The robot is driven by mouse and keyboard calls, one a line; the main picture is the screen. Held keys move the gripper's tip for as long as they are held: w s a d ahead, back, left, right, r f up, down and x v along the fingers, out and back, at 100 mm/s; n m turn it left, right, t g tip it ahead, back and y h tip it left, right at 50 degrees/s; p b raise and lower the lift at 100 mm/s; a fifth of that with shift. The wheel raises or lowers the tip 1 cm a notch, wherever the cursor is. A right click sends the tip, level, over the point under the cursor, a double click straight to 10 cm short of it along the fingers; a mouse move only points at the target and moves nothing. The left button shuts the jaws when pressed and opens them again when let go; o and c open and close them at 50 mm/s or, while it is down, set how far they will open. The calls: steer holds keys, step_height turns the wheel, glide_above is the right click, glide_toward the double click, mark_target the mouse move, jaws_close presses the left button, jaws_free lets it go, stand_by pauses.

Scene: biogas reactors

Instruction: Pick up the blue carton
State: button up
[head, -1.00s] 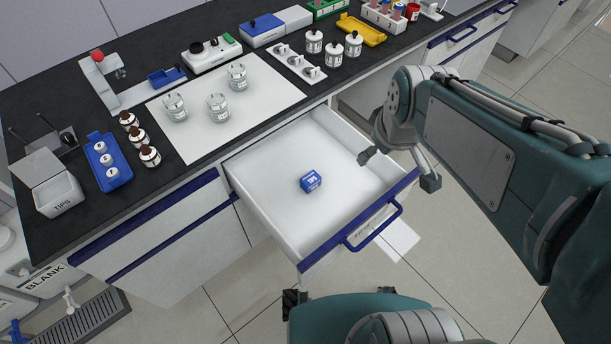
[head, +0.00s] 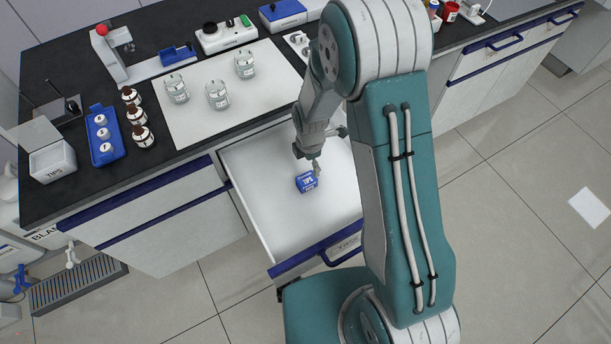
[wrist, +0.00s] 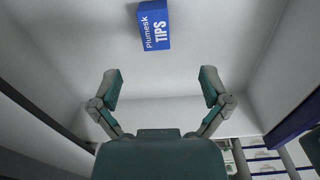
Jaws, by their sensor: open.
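The blue carton (head: 306,182), marked TIPS, lies on the white floor of the open drawer (head: 262,214). In the wrist view the carton (wrist: 155,26) is at the top, beyond the fingertips and a little left of the middle between them; its print reads Plumesk TIPS. My gripper (head: 312,160) is over the drawer, just above and behind the carton in the head view. In the wrist view my gripper (wrist: 160,88) has its two fingers wide apart with nothing between them. One finger partly overlaps the carton's edge in the head view; I cannot tell whether they touch.
The drawer walls surround the carton, with bare drawer floor around it. The dark bench top (head: 68,190) carries glass jars (head: 217,95), brown bottles (head: 143,136), a blue tray (head: 104,150) and a white TIPS box (head: 52,160). My arm hides the drawer's right part.

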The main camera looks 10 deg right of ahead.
mark_target(307, 178)
steer(key=shift+a+f+n, duration=0.3)
steer(key=shift+f, duration=0.6)
steer(key=f, duration=0.4)
steer(key=shift+a+f, duration=0.2)
steer(key=shift+f, duration=0.15)
steer(key=shift+w+d+f, duration=0.1)
steer(key=shift+d+f, duration=0.1)
steer(key=shift+f, duration=0.3)
steer(key=f, duration=0.3)
steer(key=shift+w+f, duration=0.25)
steer(key=shift+f, duration=0.05)
steer(key=shift+a+f, duration=0.15)
steer(key=shift+f, duration=0.35)
steer(key=c, duration=1.2)
